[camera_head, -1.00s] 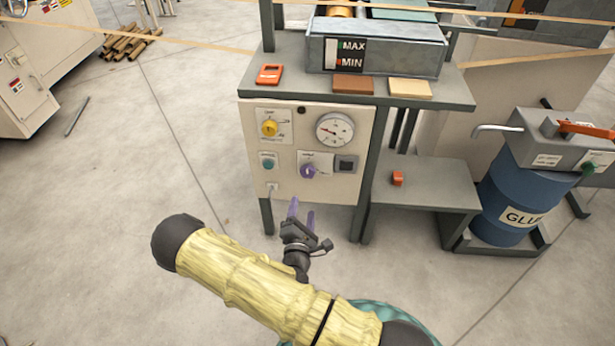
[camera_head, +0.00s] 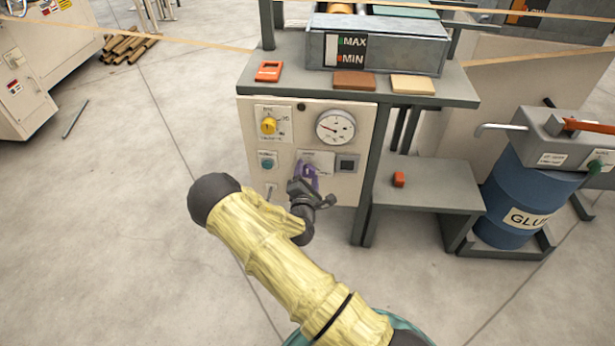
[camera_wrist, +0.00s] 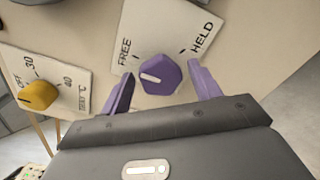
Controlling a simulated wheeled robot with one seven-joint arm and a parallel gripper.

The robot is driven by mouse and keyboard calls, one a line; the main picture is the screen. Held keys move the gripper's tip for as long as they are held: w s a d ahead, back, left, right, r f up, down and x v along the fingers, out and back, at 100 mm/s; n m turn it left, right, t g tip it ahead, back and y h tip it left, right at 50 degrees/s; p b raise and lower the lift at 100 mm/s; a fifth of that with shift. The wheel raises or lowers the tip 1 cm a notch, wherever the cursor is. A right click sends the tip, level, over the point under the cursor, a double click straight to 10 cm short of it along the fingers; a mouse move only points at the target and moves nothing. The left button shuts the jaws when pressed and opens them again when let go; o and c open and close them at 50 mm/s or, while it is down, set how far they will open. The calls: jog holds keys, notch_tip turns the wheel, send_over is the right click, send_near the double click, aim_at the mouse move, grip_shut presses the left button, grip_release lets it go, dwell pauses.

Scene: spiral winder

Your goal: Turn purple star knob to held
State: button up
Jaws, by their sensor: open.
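The purple star knob (camera_wrist: 157,74) sits on a white plate (camera_wrist: 190,22) marked FREE on the left and HELD on the right. My gripper (camera_wrist: 163,82) is open, with one purple finger on each side of the knob. Gaps show between the fingers and the knob. In the head view my gripper (camera_head: 307,172) is at the lower middle of the panel (camera_head: 338,188), and its fingers largely hide the knob.
A yellow knob (camera_head: 268,125) and a teal button (camera_head: 267,160) are left of my gripper. A dial gauge (camera_head: 335,127) is above, and a dark square switch (camera_head: 346,164) is close on the right.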

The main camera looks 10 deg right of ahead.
jog(key=c, duration=1)
jog(key=shift+o, duration=0.2)
